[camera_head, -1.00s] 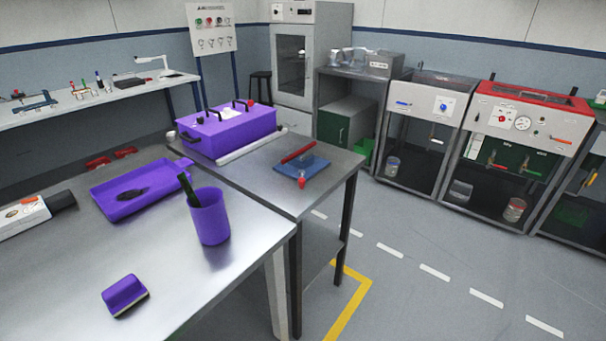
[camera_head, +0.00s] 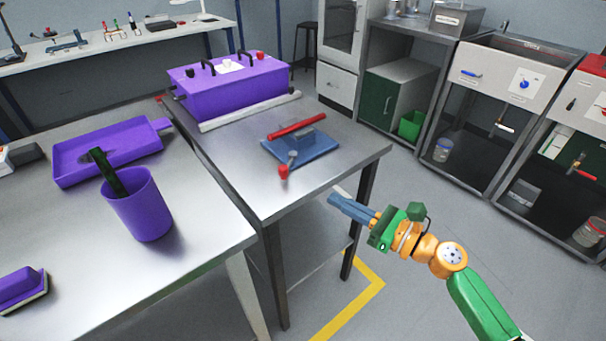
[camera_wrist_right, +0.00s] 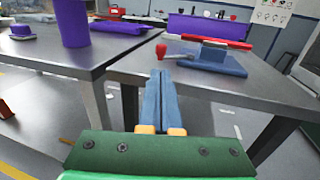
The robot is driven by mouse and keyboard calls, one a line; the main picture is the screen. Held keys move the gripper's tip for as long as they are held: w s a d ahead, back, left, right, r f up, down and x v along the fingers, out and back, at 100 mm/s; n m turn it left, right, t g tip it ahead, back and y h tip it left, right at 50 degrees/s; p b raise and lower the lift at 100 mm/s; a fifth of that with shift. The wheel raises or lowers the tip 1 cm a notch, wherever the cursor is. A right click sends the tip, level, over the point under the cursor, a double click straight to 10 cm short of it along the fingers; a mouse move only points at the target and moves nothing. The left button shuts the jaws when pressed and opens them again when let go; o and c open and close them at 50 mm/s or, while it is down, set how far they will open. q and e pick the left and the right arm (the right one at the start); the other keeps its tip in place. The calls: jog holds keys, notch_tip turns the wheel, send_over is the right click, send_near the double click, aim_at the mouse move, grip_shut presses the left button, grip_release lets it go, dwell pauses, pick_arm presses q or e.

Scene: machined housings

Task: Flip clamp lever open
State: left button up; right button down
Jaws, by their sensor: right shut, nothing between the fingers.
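The toggle clamp, with a blue base plate (camera_head: 316,148), lies on the right-hand metal table in the head view. It has a long red lever (camera_head: 297,127) across its top and a small red knob (camera_head: 283,172) at its front. In the right wrist view the clamp's blue base (camera_wrist_right: 214,66), red lever (camera_wrist_right: 217,41) and red knob (camera_wrist_right: 161,49) show ahead of the fingers. My right gripper (camera_head: 334,199) is shut and empty, beyond the table's front right edge, apart from the clamp. It also shows in the right wrist view (camera_wrist_right: 160,75). My left gripper is out of view.
A purple box (camera_head: 230,88) stands behind the clamp, with a pale bar (camera_head: 250,111) before it. A purple cup (camera_head: 143,208), tray (camera_head: 85,160) and brush (camera_head: 20,290) are on the left table. The table's front right edge (camera_head: 335,184) lies near my gripper.

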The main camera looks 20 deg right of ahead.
aim_at(286, 191)
jog(key=p+x, duration=0.1)
jog(key=x, duration=0.9)
jog(key=shift+w, duration=0.25)
jog(key=shift+w+a+f, duration=0.1)
jog(key=shift+w+a, duration=0.25)
jog(key=shift+w, duration=0.15)
jog(key=a+h+p, duration=0.1)
jog(key=a+m+t+h+p, duration=0.1)
jog(key=p, duration=0.1)
jog(key=shift+w+a+m, duration=0.1)
jog(key=shift+w+m, duration=0.2)
jog(key=shift+w+a, duration=0.1)
jog(key=shift+a, duration=0.15)
